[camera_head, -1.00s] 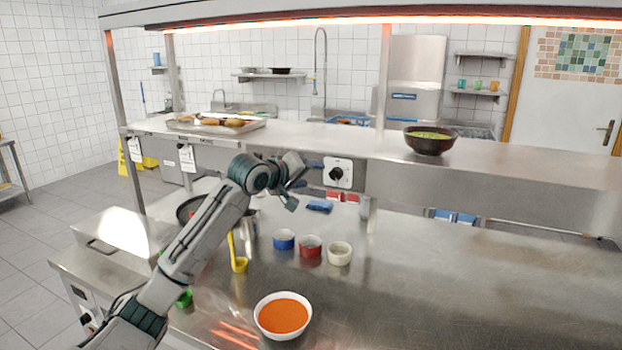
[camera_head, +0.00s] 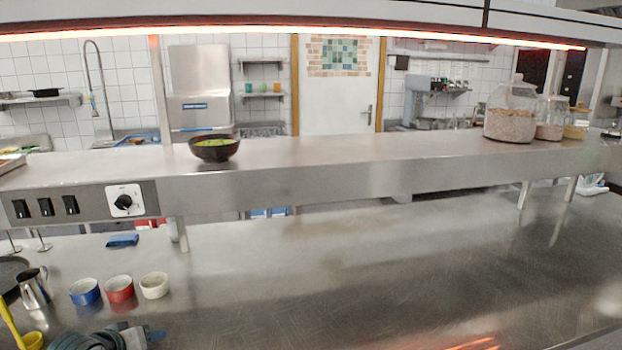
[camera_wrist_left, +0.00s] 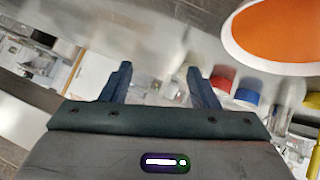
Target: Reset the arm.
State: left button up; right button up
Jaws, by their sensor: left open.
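My left gripper (camera_head: 141,333) shows at the bottom left edge of the head view, low in front of the small ramekins. In the left wrist view its two fingers (camera_wrist_left: 160,82) stand apart with nothing between them. A white bowl of orange soup (camera_wrist_left: 285,32) fills the upper right of the left wrist view, apart from the fingers. It is outside the head view. My right gripper is in neither view.
Blue (camera_head: 84,291), red (camera_head: 120,289) and cream (camera_head: 154,286) ramekins stand on the steel counter (camera_head: 390,270) beyond the gripper. A metal jug (camera_head: 35,288) and yellow ladle (camera_head: 32,339) are left. A dark bowl (camera_head: 214,149) and glass jars (camera_head: 511,120) stand on the shelf. The counter's right is clear.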

pick_arm(q)
jog(key=s+d+f+m+g+y, duration=0.1)
jog(key=s+d+f+m+g, duration=0.3)
jog(key=s, duration=0.7)
jog(key=s+d+f+n, duration=0.1)
jog(key=s+d+f, duration=0.2)
jog(key=s+f, duration=0.55)
jog(key=s+d+f+m+g+y, duration=0.1)
jog(key=s+d+f+m+g, duration=0.15)
jog(key=s, duration=1.05)
notch_tip(320, 180, down, 30)
jog(key=w+a+g+b, duration=0.1)
jog(key=a+b, duration=0.1)
jog(key=b, duration=0.1)
jog(key=s+f+b, duration=0.1)
jog(key=s+f, duration=0.8)
jog(key=f, duration=0.3)
jog(key=s+a+f+g+b, duration=0.1)
jog(key=s+f, duration=0.9)
jog(key=f, duration=0.2)
jog(key=shift+s+a+f+n+h, duration=0.2)
jog(key=shift+a+n+h, duration=0.1)
jog(key=shift+n, duration=0.15)
